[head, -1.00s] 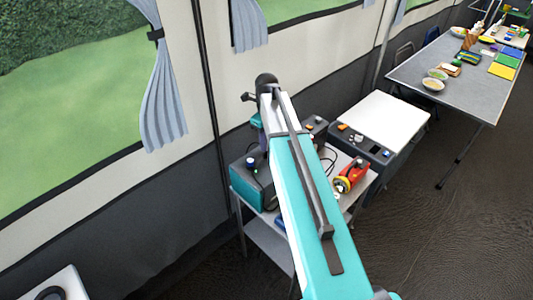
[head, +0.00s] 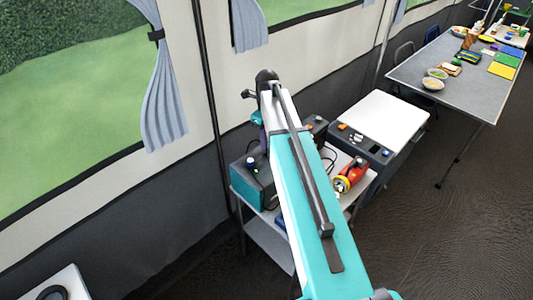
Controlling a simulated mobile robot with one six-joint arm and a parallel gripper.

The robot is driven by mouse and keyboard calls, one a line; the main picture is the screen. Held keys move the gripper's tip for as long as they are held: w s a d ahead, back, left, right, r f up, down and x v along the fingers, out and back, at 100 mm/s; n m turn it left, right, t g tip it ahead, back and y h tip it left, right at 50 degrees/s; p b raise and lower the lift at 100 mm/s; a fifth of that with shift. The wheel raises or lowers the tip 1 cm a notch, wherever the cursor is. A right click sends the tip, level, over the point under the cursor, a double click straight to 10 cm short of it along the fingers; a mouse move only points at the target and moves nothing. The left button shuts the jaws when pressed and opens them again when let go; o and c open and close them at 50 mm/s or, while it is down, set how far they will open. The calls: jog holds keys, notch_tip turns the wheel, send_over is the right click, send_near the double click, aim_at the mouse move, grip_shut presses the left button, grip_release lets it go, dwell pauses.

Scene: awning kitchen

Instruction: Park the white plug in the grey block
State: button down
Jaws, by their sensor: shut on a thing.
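My teal and white arm reaches over a small grey table (head: 268,240) beside the tent wall. The wrist end of the arm bends down over the back of this table. My gripper's fingers are hidden behind the arm, so I cannot see what is between them. I cannot make out the white plug or the grey block; the arm covers the middle of the table. A thin black cable (head: 329,158) shows just right of the arm.
A red and yellow torch (head: 350,175) lies at the right edge. A white-topped cabinet (head: 383,120) stands behind it. A long grey table (head: 450,75) with bowls is farther right.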

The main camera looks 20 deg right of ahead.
jog(key=shift+r, duration=0.5)
jog(key=shift+r+p, duration=0.75)
jog(key=shift+r, duration=0.15)
jog(key=w+d+f, duration=0.1)
jog(key=w+d, duration=0.1)
jog(key=d, duration=0.6)
jog(key=w+d+f, duration=0.2)
jog(key=w+d, duration=0.1)
jog(key=d, duration=0.6)
jog(key=shift+w+d+f, duration=0.15)
jog(key=shift+f, duration=0.15)
jog(key=shift+f+b, duration=0.85)
jog(key=shift+f, duration=0.8)
dwell(1.7)
jog(key=c, duration=1.5)
grip_release()
jog(key=shift+o, duration=0.5)
